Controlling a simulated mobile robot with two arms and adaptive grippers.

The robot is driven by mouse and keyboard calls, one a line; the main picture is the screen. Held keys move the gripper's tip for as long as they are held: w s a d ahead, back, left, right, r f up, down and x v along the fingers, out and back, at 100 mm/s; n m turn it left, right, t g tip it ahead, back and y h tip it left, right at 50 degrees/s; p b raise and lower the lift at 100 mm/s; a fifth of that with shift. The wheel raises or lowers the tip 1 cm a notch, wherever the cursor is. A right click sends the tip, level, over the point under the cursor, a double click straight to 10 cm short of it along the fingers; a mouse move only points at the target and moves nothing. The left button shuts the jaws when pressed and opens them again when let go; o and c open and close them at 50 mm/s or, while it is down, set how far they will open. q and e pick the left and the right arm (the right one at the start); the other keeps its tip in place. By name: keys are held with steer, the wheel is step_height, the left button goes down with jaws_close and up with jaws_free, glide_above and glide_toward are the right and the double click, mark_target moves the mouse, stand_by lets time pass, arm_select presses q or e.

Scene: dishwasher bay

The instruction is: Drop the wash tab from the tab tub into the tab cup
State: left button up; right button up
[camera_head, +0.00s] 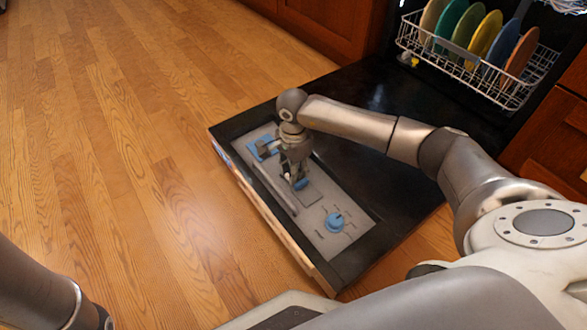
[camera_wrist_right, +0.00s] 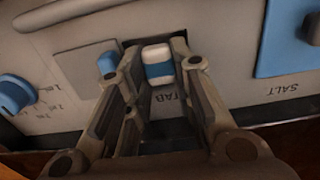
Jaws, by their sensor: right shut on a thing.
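The wash tab (camera_wrist_right: 157,62), white with a blue band, sits between the fingertips of my right gripper (camera_wrist_right: 150,68), which is shut on it. In the head view my right gripper (camera_head: 292,172) points down at the grey panel on the open dishwasher door; the tab is hidden there. The tab cup (camera_wrist_right: 131,46) shows as a dark-edged recess behind the tab, beside the "TAB" lettering. I cannot tell whether the tab is above or inside the cup. No tab tub is seen. My left gripper is out of view.
A grey lid (camera_wrist_right: 80,62) with a blue catch lies left of the cup. A blue knob (camera_head: 335,221) and blue salt cap (camera_head: 260,146) flank it on the panel. A dish rack (camera_head: 465,68) with several coloured plates stands at the back. The wooden floor (camera_head: 130,130) is clear.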

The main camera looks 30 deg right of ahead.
steer(key=o, duration=0.8)
steer(key=shift+o, duration=0.2)
steer(key=shift+s, duration=0.1)
step_height(320, 180, up, 12)
steer(key=shift+a, duration=0.1)
stand_by(0.4)
